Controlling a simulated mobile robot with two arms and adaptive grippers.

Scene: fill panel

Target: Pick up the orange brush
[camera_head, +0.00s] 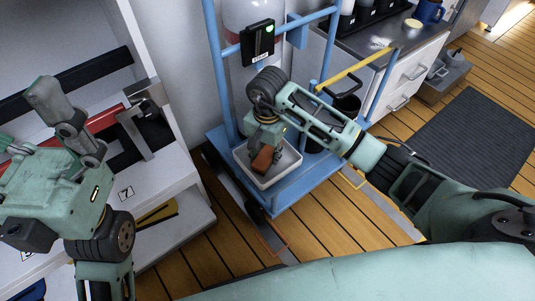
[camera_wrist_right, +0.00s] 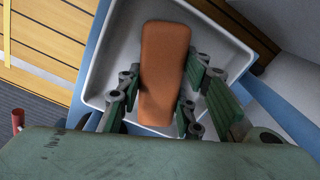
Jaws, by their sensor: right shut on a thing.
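The orange brush (camera_head: 263,159) is an orange-brown block with rounded ends. It is at the white tray on the blue cart in the head view, and shows large in the right wrist view (camera_wrist_right: 165,70). My right gripper (camera_head: 265,148) points down over the tray and is shut on the brush, with green fingers on both sides of it in the right wrist view (camera_wrist_right: 160,92). I cannot tell whether the brush touches the tray floor. My left gripper (camera_head: 25,118) is at the left with its fingers spread and empty, away from the brush.
The white tray (camera_head: 290,157) sits on the blue cart (camera_head: 305,186), whose upright posts rise close to my right gripper. A dark bucket (camera_head: 346,107) stands behind my right forearm. A white shelf unit (camera_head: 178,170) is at left. Wooden floor (camera_head: 330,235) lies in front.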

